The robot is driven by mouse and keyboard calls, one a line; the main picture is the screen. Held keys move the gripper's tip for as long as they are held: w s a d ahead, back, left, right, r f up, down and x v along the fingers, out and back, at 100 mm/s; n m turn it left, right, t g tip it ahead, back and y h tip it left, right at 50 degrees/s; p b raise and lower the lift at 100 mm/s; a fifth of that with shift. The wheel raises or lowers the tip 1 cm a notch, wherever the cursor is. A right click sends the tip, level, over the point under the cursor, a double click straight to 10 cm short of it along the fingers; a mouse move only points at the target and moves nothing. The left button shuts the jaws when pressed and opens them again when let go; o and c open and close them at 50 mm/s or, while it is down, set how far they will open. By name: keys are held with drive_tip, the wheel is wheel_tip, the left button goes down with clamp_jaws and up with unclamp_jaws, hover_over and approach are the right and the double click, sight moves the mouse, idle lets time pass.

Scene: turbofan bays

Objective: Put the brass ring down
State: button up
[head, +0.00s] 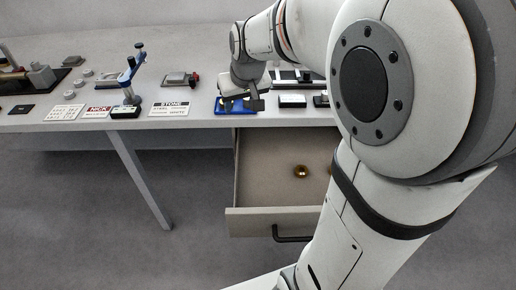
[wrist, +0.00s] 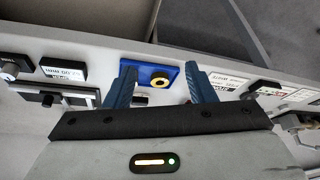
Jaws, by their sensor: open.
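A small brass-yellow ring (wrist: 160,80) with a dark centre shows on a blue pad (wrist: 143,71) in the wrist view. My gripper (wrist: 159,66) has its blue fingers spread apart, one on each side of the ring in the picture, and neither is seen touching it. In the head view my gripper (head: 240,103) is low over the blue pad (head: 234,111) at the table's front edge and covers part of it.
The open drawer (head: 270,212) juts out below the table (head: 200,123). A blue stand (head: 133,73), a white label card (head: 169,109) and a dark box (head: 292,101) sit near the pad. The drawer floor is mostly bare.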

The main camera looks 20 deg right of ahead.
drive_tip(key=s+f+g, duration=0.1)
drive_tip(key=s+f, duration=0.1)
drive_tip(key=s, duration=0.7)
drive_tip(key=s+f+g, duration=0.1)
drive_tip(key=s+f, duration=0.1)
drive_tip(key=s, duration=0.8)
drive_tip(key=shift+s+a+f+m, duration=0.15)
drive_tip(key=shift+s+a+m, duration=0.1)
drive_tip(key=shift+s+m, duration=0.05)
drive_tip(key=w+p+v, duration=0.1)
drive_tip(key=p+v, duration=0.4)
drive_tip(key=v, duration=0.1)
drive_tip(key=shift+r+p, duration=0.3)
drive_tip(key=shift+p, duration=0.1)
drive_tip(key=shift+a, duration=0.1)
drive_tip(key=shift+c, duration=0.3)
